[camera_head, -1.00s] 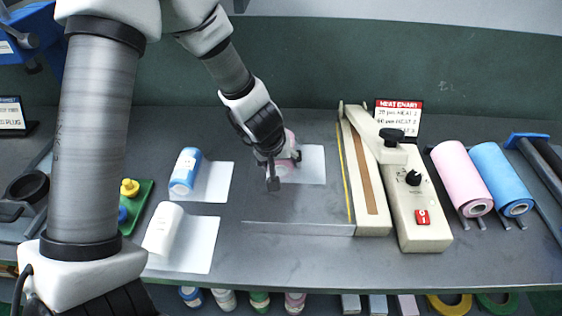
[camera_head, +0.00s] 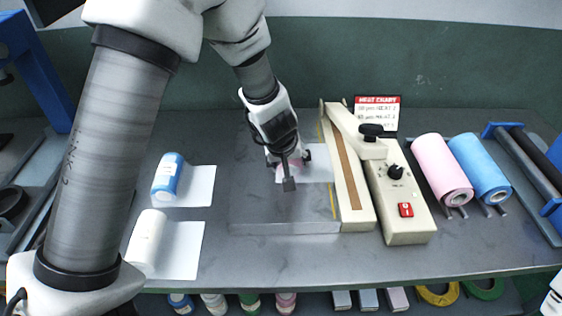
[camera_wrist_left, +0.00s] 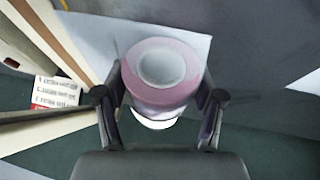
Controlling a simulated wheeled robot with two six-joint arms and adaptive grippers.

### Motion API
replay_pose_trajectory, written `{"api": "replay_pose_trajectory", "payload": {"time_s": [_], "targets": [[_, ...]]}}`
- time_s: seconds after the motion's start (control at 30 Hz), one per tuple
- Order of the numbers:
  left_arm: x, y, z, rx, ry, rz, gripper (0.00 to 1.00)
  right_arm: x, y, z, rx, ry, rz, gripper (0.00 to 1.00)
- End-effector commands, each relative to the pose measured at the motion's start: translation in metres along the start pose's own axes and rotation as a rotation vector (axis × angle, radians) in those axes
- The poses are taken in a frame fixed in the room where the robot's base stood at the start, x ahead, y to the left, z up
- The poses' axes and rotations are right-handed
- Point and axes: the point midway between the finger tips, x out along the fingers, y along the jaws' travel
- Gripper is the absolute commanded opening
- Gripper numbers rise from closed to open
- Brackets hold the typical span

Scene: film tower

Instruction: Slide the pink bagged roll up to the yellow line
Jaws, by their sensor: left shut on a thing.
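The pink bagged roll (camera_wrist_left: 162,92) stands between the fingers of my left gripper (camera_wrist_left: 160,102) in the left wrist view. In the head view my left gripper (camera_head: 290,167) is shut on it and hides most of it. The roll's clear white bag (camera_head: 319,168) lies flat to the right on the grey plate. Its right end reaches the yellow line (camera_head: 332,203) and appears to cover its middle stretch, close to the sealer (camera_head: 348,180). My right gripper is not in view.
A blue bagged roll (camera_head: 166,178) and a white bagged roll (camera_head: 147,238) stand or lie on the left. Right of the sealer are its control box (camera_head: 403,228), a heat chart (camera_head: 378,112), and larger pink (camera_head: 437,165) and blue (camera_head: 480,165) rolls. The plate's front is clear.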

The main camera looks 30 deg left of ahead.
Motion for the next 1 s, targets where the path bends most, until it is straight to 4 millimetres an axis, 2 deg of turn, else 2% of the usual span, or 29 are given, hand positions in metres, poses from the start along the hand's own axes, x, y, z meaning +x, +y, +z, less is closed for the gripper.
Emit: {"api": "replay_pose_trajectory", "payload": {"time_s": [0.7,1.0], "targets": [[0.008,0.051,0.003,0.001,0.0,0.0,0.2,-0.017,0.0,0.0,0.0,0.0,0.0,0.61],[0.01,0.058,0.004,0.0,0.0,0.001,0.2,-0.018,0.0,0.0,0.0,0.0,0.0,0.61]]}}
